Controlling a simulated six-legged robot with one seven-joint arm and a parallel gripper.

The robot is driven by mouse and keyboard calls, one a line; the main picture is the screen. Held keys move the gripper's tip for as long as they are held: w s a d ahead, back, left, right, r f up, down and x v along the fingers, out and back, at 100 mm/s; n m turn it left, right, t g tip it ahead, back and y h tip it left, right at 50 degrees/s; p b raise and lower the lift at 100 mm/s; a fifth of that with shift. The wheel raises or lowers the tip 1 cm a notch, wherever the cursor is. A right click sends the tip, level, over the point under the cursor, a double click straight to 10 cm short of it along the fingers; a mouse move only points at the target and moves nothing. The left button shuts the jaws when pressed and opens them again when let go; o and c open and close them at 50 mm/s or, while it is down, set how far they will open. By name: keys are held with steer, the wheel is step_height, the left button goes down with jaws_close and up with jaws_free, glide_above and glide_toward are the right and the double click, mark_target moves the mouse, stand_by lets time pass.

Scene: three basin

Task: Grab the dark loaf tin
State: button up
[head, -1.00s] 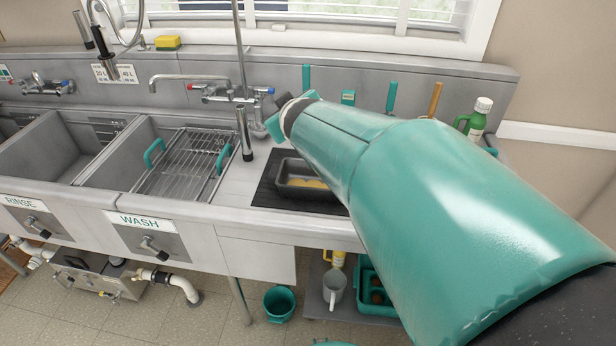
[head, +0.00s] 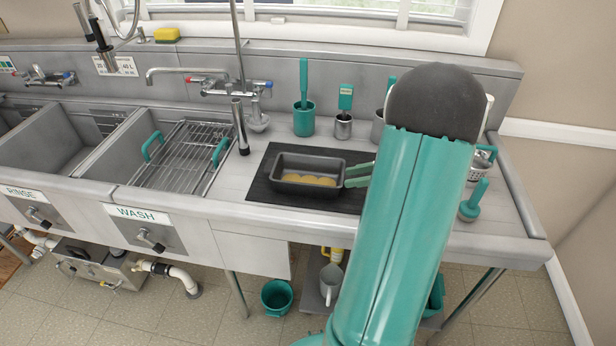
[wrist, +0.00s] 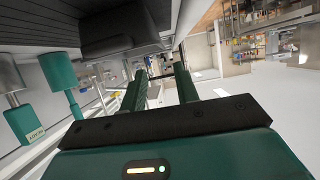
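The dark loaf tin (head: 282,180) sits upright on a black mat (head: 262,186) on the counter, with something yellowish in its bottom. My gripper (head: 352,176) is just right of the tin, its two green fingers pointing left at the tin's right end. The fingers are apart with nothing visible between them, and they also show spread in the wrist view (wrist: 160,82). Whether the fingertips touch the tin's rim cannot be told. A dark shape at the top of the wrist view appears to be the tin (wrist: 118,22).
A green utensil holder (head: 304,120) and metal cups (head: 343,127) stand behind the tin. A wire rack (head: 185,158) lies over the wash basin at left. A green-handled tool (head: 474,202) stands at the counter's right. Bare counter lies left of the mat.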

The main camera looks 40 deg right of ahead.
steer(key=x, duration=1.2)
steer(key=shift+w+a, duration=0.1)
steer(key=shift+w, duration=0.1)
steer(key=shift+r, duration=0.1)
jaws_close()
